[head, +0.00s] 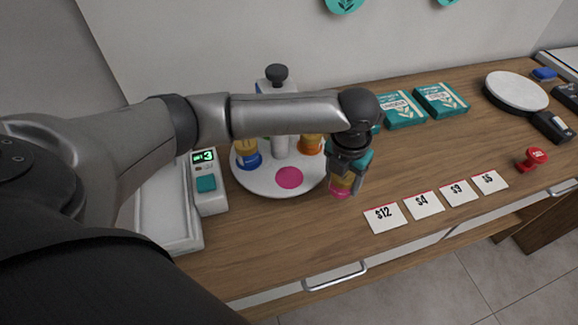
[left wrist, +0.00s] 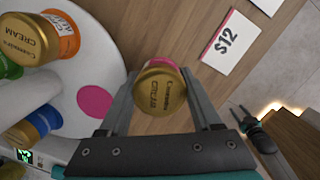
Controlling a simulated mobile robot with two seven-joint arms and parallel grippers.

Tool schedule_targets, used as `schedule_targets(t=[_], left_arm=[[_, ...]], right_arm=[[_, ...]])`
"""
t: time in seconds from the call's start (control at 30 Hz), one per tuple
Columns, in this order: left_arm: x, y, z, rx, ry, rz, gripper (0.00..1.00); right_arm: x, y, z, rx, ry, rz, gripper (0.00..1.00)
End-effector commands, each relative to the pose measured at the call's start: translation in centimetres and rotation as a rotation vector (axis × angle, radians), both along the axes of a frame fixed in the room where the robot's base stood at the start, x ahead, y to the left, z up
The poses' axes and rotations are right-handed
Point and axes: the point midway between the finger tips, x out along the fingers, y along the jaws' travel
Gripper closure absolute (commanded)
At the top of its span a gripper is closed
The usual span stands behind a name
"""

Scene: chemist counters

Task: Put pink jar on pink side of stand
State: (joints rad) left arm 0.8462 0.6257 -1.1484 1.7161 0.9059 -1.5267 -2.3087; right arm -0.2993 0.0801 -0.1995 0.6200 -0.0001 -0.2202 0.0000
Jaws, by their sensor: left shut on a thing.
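The pink jar (head: 340,188) has a gold lid and shows below my left gripper (head: 345,172) in the head view. In the left wrist view its gold "CREAM" lid (left wrist: 160,88) sits between the two fingers of my left gripper (left wrist: 162,100), which is shut on it. The jar is at the right edge of the round white stand (head: 262,188), beside it rather than over its middle. The stand has a bare pink spot (head: 289,178), also clear in the left wrist view (left wrist: 95,101). I cannot tell whether the jar touches the counter.
A blue jar (head: 248,158) and an orange jar (head: 311,145) stand on the stand, with a green one (left wrist: 8,66) between them. A scale (head: 208,190) stands left. Price cards (head: 385,217), a red stamp (head: 532,159) and teal boxes (head: 402,108) lie to the right.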

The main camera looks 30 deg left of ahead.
Motion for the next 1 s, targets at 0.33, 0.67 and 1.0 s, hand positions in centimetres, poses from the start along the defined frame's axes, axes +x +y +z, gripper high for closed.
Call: schedule_targets(t=[0.33,0.67,1.0], left_arm=[[-1.7,6.9,0.0,0.001,0.000,0.003,0.93],[-2.4,10.0,0.0,0.003,0.002,0.005,0.93],[-2.8,11.7,-0.6,-0.001,-0.001,-0.001,0.93]], right_arm=[[0.0,0.2,0.2,0.002,0.000,0.000,0.50],[-0.1,0.2,0.3,0.003,0.001,0.000,0.50],[-0.1,0.2,0.1,0.002,0.000,0.000,0.50]])
